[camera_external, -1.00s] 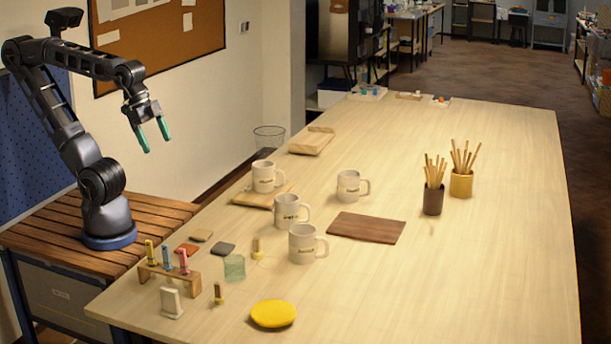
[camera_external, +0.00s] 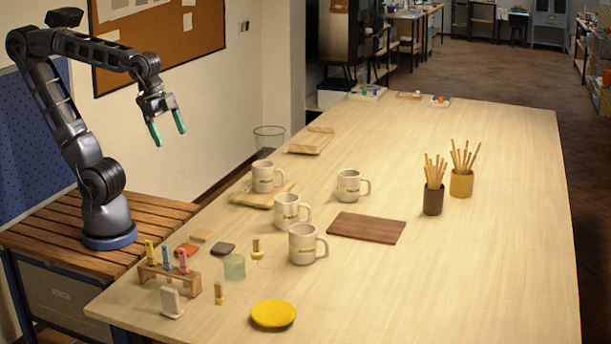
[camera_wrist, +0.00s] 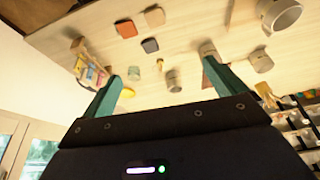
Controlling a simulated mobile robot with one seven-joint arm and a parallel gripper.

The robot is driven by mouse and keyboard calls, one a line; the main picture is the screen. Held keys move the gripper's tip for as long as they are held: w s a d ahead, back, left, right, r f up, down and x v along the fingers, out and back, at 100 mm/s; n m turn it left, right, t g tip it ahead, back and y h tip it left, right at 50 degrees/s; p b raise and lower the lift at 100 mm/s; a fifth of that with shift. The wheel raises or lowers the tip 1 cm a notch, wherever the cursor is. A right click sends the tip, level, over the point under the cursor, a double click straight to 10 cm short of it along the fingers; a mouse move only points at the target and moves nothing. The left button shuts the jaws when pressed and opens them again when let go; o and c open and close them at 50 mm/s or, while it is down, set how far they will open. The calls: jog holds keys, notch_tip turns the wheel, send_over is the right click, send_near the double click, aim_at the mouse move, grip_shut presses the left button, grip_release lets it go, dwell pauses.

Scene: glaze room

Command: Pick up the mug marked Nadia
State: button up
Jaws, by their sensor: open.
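Several whitish mugs with small dark lettering stand upright on the long table. One mug (camera_external: 265,177) is on a wooden board at the back left. A second mug (camera_external: 287,211) and a third mug (camera_external: 304,244) stand nearer the front, and a fourth mug (camera_external: 348,187) stands to the right. The lettering is too small to read, so I cannot tell which is Nadia's. My gripper (camera_external: 169,136) is open and empty, in the air left of the mugs and well apart from them. In the wrist view its green fingers (camera_wrist: 163,82) show with mugs beyond.
A dark brown board (camera_external: 367,229) lies right of the mugs. Two pots of sticks, one dark (camera_external: 433,200) and one yellow (camera_external: 461,185), stand farther right. A marker rack (camera_external: 170,279), a green glass (camera_external: 234,267) and a yellow plate (camera_external: 273,314) are in front. The table's right side is clear.

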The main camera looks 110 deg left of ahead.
jog(key=w+a+r+m, duration=0.1)
jog(key=w+a, duration=0.2)
jog(key=w, duration=0.4)
jog(key=w+a+r+m, duration=0.1)
jog(key=w+a+r, duration=0.15)
jog(key=w, duration=0.45)
jog(key=m+h, duration=0.3)
jog(key=m, duration=0.2)
send_over(353, 199)
jog(key=s+a, duration=0.4)
jog(key=a, duration=0.1)
notch_tip(353, 199, down, 21)
jog(key=shift+g, duration=0.4)
jog(key=shift+s+d+x, duration=0.1)
jog(key=shift+x, duration=2.55)
jog(key=shift+s+d+x, duration=0.1)
jog(key=shift+s+x, duration=0.05)
jog(key=shift+x, duration=2.5)
jog(key=c, duration=1.3)
jog(key=shift+o, duration=0.2)
jog(key=shift+r, duration=0.1)
